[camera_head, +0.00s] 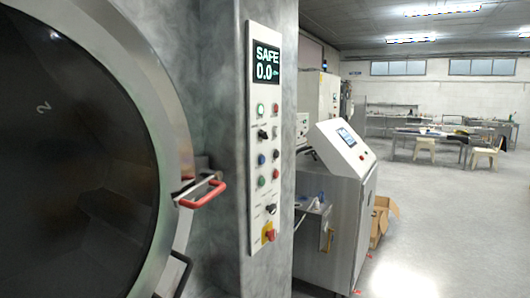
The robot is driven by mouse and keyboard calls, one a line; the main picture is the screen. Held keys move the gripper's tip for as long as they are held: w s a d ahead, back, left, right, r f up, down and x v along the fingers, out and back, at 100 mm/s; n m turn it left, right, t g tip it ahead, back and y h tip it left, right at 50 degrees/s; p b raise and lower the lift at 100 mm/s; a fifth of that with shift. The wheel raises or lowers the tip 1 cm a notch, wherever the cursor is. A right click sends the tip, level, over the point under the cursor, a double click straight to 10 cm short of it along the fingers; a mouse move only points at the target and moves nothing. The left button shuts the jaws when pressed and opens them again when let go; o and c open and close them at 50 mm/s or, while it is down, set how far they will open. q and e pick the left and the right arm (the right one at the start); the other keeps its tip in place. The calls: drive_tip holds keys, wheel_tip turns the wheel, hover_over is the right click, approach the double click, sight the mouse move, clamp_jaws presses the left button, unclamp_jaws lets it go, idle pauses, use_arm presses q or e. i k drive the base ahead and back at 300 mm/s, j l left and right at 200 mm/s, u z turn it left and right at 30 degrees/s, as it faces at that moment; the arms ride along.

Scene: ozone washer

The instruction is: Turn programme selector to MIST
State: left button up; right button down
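A white control panel (265,180) stands upright on the grey metal column, right of the round door. It carries two black knobs, an upper one (263,134) and a lower one (271,209). The labels beside them are too small to read, so I cannot tell which is the programme selector or where it points. The display (267,64) at the panel's top reads "SAFE" and "0.0". Neither of my grippers is in view.
A large dark round door (75,160) fills the left, with a red handle (205,195) jutting out near the panel. A red switch on yellow (268,234) sits low on the panel. A grey console (340,200) stands behind; open floor (430,220) lies to the right.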

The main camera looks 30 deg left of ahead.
sight(273, 209)
drive_tip(key=z, duration=0.85)
drive_tip(key=i+l, duration=0.1)
drive_tip(key=l, duration=0.25)
drive_tip(key=i+l, duration=0.1)
drive_tip(key=l, duration=0.2)
drive_tip(key=i+l, duration=0.1)
drive_tip(key=l, duration=0.25)
drive_tip(key=i+l, duration=0.1)
drive_tip(key=l, duration=0.25)
drive_tip(key=i+l+u, duration=0.2)
drive_tip(key=i, duration=0.35)
drive_tip(key=i+l+u, duration=0.2)
drive_tip(key=i+l, duration=0.2)
drive_tip(key=i+u, duration=0.3)
drive_tip(key=i, duration=0.5)
drive_tip(key=i+l+u, duration=0.15)
drive_tip(key=i+u, duration=0.15)
drive_tip(key=i, duration=0.45)
drive_tip(key=i+j+u, duration=0.1)
drive_tip(key=i+u, duration=0.5)
drive_tip(key=u, duration=0.2)
drive_tip(key=i+u, duration=0.4)
drive_tip(key=i+l+u, duration=0.2)
drive_tip(key=u, duration=0.2)
